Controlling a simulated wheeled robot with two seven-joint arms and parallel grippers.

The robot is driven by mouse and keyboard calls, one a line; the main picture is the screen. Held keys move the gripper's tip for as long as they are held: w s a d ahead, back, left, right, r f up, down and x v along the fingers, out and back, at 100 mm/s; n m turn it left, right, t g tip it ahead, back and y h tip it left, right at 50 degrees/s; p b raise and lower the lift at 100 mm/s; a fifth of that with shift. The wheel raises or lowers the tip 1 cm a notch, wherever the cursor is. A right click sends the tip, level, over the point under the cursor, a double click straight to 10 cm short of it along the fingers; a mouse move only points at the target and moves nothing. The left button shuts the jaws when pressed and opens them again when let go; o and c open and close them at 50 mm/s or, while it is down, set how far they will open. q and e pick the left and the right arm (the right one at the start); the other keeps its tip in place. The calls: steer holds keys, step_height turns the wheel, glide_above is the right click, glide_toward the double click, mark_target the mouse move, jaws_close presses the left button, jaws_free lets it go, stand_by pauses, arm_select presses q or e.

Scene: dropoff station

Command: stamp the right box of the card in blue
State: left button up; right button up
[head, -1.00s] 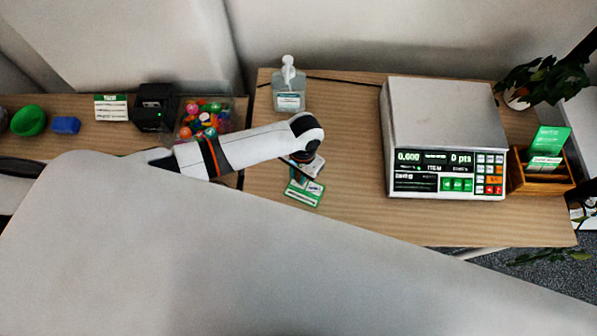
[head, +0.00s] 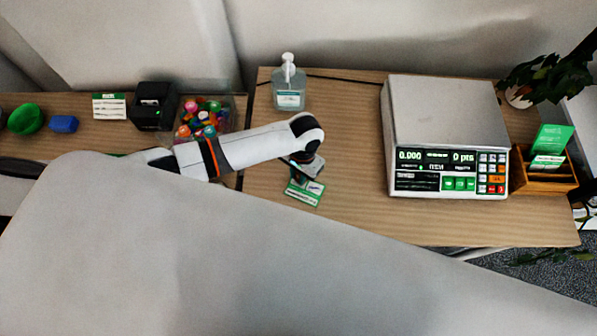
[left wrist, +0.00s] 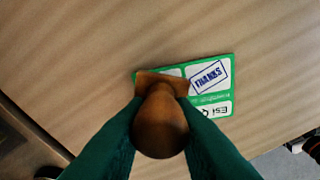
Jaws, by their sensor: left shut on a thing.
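The card (head: 305,195) has a green border and lies flat on the wooden desk beneath my left gripper. In the left wrist view the card (left wrist: 231,62) shows a blue framed THANKS print in one box. My left gripper (left wrist: 160,112) has green fingers and is shut on a stamp (left wrist: 160,125) with a round brown wooden handle. The stamp's brown base overlaps the card beside the print and hides part of it. I cannot tell whether its face touches the card. In the head view my left gripper (head: 302,170) is partly hidden by my wrist. My right gripper is not in view.
A scale (head: 445,115) stands right of the card. A sanitizer bottle (head: 289,90) stands behind it. A clear bin of colourful balls (head: 203,118) and a black device (head: 153,105) stand left. A wooden card holder (head: 543,180) is at far right. Desk between card and scale is clear.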

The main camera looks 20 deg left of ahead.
arm_select(q)
steer(key=shift+f, duration=0.5)
stand_by(0.3)
steer(key=shift+s+f, duration=0.1)
steer(key=shift+f, duration=0.05)
stand_by(1.6)
step_height(320, 180, up, 7)
steer(key=p, duration=0.8)
steer(key=shift+r, duration=0.2)
steer(key=shift+f, duration=0.1)
stand_by(0.5)
